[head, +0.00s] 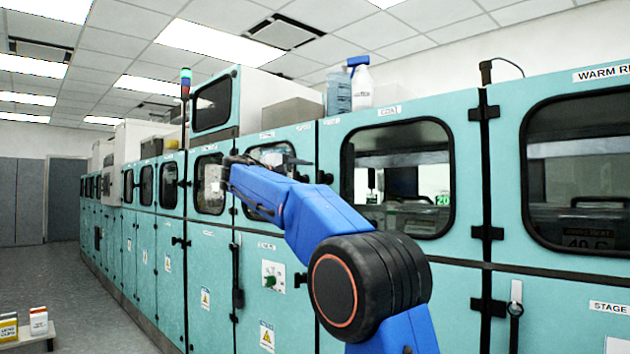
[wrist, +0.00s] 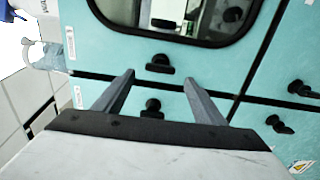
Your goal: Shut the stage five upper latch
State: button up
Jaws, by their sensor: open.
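My gripper (wrist: 158,79) is open and empty in the wrist view, its two grey fingers spread and pointing at the teal cabinet front. A black latch handle (wrist: 160,64) shows just beyond and between the fingertips, on the panel below a window. A second black latch handle (wrist: 152,107) lies across the dark seam, between the fingers. I cannot tell whether either one touches the gripper, and no stage five label is legible. In the head view my gripper (head: 234,170) is in front of the cabinet row, with its fingers hard to make out.
More black latches (wrist: 279,124) sit right of the gripper on neighbouring panels. A spray bottle (head: 361,84) stands on top of the cabinets. A low white stand (head: 30,338) with small boxes is at the lower left. The aisle floor (head: 95,285) is clear.

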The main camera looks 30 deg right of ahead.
jog(key=v, duration=1)
jog(key=s+d+f+y, duration=0.2)
jog(key=s+f+y, duration=0.2)
jog(key=s+f, duration=0.65)
jog(key=s+d+f+y, duration=0.2)
jog(key=s+f+y, duration=0.2)
jog(key=s+f, duration=0.65)
jog(key=s+a+f+m+y, duration=0.2)
jog(key=s+a+f+y, duration=0.2)
jog(key=s+f, duration=0.9)
jog(key=s+a+f+m+g+y, duration=0.1)
jog(key=s+a+f+y, duration=0.4)
jog(key=s+f, duration=0.8)
notch_tip(320, 180, down, 7)
jog(key=shift+a+r+m, duration=0.15)
jog(key=shift+a+m, duration=0.45)
